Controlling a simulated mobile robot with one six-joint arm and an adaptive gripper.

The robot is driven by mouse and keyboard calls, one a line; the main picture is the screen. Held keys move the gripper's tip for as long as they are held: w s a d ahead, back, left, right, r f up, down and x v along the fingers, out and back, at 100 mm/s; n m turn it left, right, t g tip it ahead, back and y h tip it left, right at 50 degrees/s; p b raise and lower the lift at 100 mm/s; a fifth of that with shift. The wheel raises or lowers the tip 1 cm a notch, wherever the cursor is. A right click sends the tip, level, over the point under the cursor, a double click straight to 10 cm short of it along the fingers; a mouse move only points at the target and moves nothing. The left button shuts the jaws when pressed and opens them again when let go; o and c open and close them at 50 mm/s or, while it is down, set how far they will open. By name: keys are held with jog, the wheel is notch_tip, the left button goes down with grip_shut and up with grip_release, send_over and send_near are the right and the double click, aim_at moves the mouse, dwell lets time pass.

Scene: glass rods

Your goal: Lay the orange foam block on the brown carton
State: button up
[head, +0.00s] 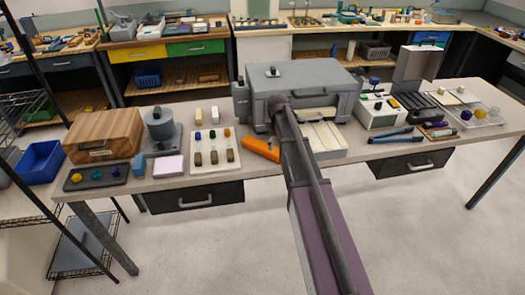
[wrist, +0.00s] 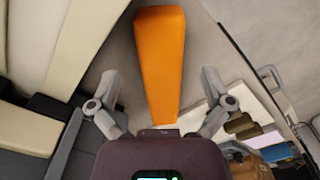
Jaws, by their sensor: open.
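The orange foam block (head: 260,149) lies on the table near its front edge, just left of my arm in the head view. In the wrist view the orange block (wrist: 160,60) stretches away between the fingers of my gripper (wrist: 160,88). The fingers are spread wide with gaps on both sides of the block, and do not touch it. My arm hides the gripper in the head view. A brown box with wood-like grain and a small label, apparently the brown carton (head: 103,134), stands at the table's left end. Its top looks clear.
A white board (head: 216,163) with several small coloured pieces lies between block and carton. A grey stirrer-like device (head: 161,130) and a dark tray (head: 97,178) are near the carton. A big grey machine (head: 300,90) stands behind the block.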

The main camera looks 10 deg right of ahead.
aim_at(276, 151)
jog(key=shift+a+f+b, duration=0.1)
jog(key=shift+f+b, duration=1.9)
jog(key=shift+f, duration=0.3)
jog(key=c, duration=1.2)
jog(key=shift+w+r, duration=0.1)
jog(key=shift+r, duration=0.1)
notch_tip(276, 151, up, 4)
jog(key=p, duration=0.4)
jog(key=shift+f, duration=0.15)
jog(key=s, duration=1)
jog(key=s+a+r+p, duration=0.1)
jog(key=s, duration=0.5)
